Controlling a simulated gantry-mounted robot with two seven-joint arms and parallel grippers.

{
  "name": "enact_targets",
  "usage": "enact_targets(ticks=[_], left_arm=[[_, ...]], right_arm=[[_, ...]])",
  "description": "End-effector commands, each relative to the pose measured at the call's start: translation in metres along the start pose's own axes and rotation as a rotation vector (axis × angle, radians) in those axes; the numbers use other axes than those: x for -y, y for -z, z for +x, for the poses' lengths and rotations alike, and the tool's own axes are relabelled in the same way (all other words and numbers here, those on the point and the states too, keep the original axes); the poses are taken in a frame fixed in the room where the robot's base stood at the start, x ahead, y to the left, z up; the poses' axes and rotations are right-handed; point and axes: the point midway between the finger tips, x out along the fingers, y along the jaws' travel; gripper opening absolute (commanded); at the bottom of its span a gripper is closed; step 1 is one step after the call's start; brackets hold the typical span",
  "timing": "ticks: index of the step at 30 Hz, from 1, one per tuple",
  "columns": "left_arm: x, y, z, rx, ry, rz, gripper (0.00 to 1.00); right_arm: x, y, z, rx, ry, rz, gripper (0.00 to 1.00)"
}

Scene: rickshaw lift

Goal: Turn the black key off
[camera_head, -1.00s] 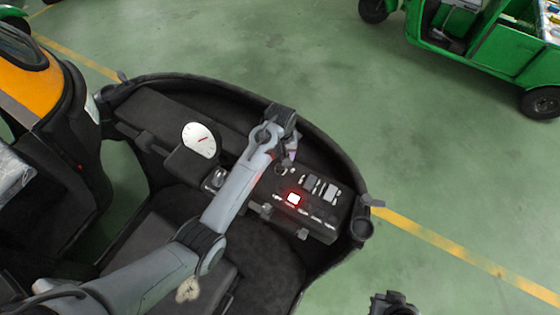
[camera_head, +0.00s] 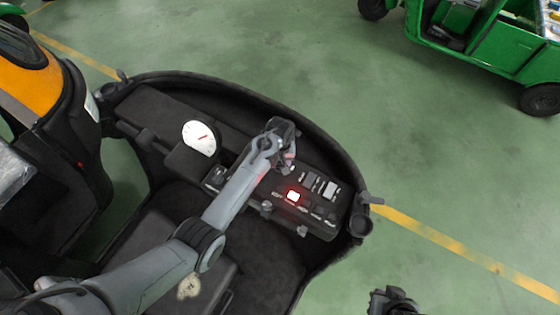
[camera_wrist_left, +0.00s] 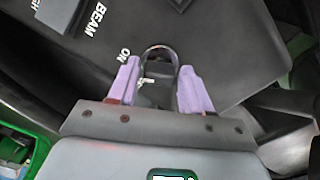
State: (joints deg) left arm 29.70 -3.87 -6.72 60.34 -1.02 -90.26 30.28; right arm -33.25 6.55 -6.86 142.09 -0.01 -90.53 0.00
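The key switch shows in the left wrist view as a dark round socket with a shiny rim (camera_wrist_left: 160,52), beside a white "ON" label. A small pale mark lies inside it; the black key itself is hard to make out against the dark panel. My left gripper (camera_wrist_left: 161,88) has its two purple fingertips apart, on either side of the socket's near part. I cannot tell whether they touch the key. In the head view the left gripper (camera_head: 288,163) is over the control panel (camera_head: 320,224) and hides the key. My right gripper (camera_head: 394,302) is at the bottom edge, its fingers unclear.
A white dial (camera_head: 200,138) stands to the left. The dark cab rim (camera_head: 335,150) curves behind. Open green floor (camera_head: 460,150) lies to the right.

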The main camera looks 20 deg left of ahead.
Motion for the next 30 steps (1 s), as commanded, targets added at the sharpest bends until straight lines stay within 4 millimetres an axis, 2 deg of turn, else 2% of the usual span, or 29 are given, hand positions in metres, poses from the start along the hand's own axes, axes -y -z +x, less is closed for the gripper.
enact_targets(ticks=[1, 6, 8, 20, 30], left_arm=[[0.000, 0.000, 0.000, 0.000, 0.000, 0.000, 0.41], [0.000, 0.000, 0.000, 0.000, 0.000, 0.000, 0.15], [0.000, 0.000, 0.000, 0.000, 0.000, 0.000, 0.08], [0.000, 0.000, -0.003, 0.000, 0.000, -0.082, 0.08], [-0.001, 0.000, -0.004, 0.001, 0.001, -0.349, 0.08]], right_arm=[[0.000, 0.000, 0.000, 0.000, 0.000, 0.000, 0.00], [0.000, 0.000, 0.000, -0.001, 0.000, 0.000, 0.00], [0.000, 0.000, 0.000, -0.001, 0.000, 0.000, 0.00], [-0.002, 0.003, -0.009, 0.001, -0.007, -0.009, 0.00], [-0.003, 0.010, -0.031, 0.001, -0.007, -0.009, 0.00]])
